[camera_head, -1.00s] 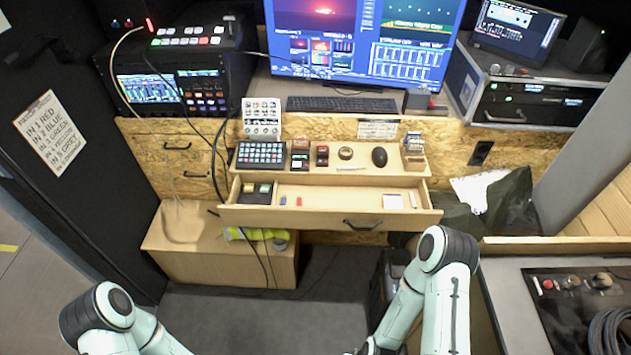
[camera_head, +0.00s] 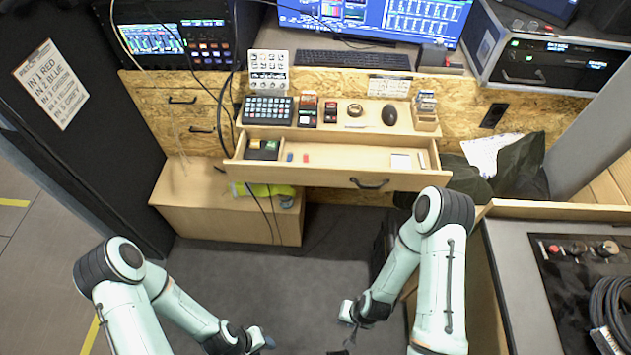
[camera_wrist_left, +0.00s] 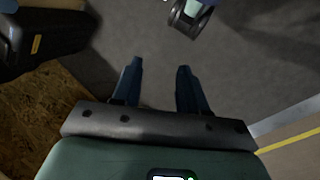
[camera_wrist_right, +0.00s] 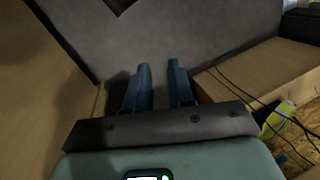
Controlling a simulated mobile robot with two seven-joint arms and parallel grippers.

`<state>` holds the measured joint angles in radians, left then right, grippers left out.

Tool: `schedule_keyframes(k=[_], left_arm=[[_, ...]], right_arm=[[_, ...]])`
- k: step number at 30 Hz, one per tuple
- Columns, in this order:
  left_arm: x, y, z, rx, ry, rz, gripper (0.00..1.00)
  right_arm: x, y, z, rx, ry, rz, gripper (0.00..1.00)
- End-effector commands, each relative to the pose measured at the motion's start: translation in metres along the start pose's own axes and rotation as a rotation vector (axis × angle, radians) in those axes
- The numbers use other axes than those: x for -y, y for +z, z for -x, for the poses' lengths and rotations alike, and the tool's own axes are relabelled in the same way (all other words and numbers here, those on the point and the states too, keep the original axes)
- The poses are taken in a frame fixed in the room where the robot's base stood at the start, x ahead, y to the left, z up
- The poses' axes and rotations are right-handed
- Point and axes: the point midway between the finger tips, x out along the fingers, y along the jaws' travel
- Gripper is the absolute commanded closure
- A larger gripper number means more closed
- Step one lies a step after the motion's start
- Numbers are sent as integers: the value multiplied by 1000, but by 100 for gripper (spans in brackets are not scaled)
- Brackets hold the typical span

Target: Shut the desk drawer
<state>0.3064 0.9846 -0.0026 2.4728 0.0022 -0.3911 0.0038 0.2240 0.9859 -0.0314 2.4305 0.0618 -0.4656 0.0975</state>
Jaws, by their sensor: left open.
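The desk drawer (camera_head: 310,175) is pulled out below the desk top in the head view. Its wooden front has a dark handle (camera_head: 369,184) right of the middle. Inside lie a dark tray with small items at the left, small red and blue pieces, and a white card at the right. My left gripper (camera_wrist_left: 158,68) is open and empty over the floor, low and well apart from the drawer. My right gripper (camera_wrist_right: 158,68) has its fingers apart with nothing between them. It is also low in front of the drawer, not touching it.
A wooden box (camera_head: 225,215) with a yellow-green item stands under the drawer at the left. Cables hang past the drawer's left end. A side counter (camera_head: 510,265) is at the right. The grey floor (camera_head: 290,270) before the drawer is clear.

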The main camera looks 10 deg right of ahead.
Motion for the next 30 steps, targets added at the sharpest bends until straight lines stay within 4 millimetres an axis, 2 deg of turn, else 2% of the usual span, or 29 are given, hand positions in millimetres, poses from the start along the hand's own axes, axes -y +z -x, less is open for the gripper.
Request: schedule_keyframes(k=[1, 2, 3, 5, 6, 8, 9, 12, 15, 19, 22, 25, 30], left_arm=[[13, 10, -26, 9, -5, 6, 57], [17, 11, -35, 8, -6, 8, 57], [23, 12, -48, 5, -7, 10, 57], [31, 12, -68, -5, -8, 12, 57], [35, 10, -79, -13, -8, 13, 57], [41, 6, -96, -24, -8, 14, 57], [44, 3, -106, -32, -7, 14, 57], [51, -6, -129, -55, -5, 14, 57], [56, -13, -147, -69, -4, 15, 57], [59, -19, -161, -82, -3, 15, 57], [60, -22, -165, -88, -3, 15, 57], [60, -22, -164, -91, -3, 15, 57], [60, -24, -164, -96, -3, 15, 57]], right_arm=[[-1, -14, -27, -79, 12, -40, 94], [3, -30, -37, -147, 14, -76, 100], [12, -53, -48, -248, 4, -132, 100], [33, -92, -58, -418, -38, -225, 100], [51, -118, -59, -532, -88, -290, 100], [84, -152, -53, -693, -192, -386, 100], [108, -171, -45, -793, -279, -448, 100], [167, -200, -15, -990, -534, -593, 100], [214, -209, 19, -1109, -787, -714, 100], [251, -204, 53, -1176, -1029, -816, 100], [263, -201, 68, -1193, -1122, -854, 100], [267, -205, 73, -1197, -1149, -866, 100], [271, -229, 74, -1199, -1146, -865, 100]])
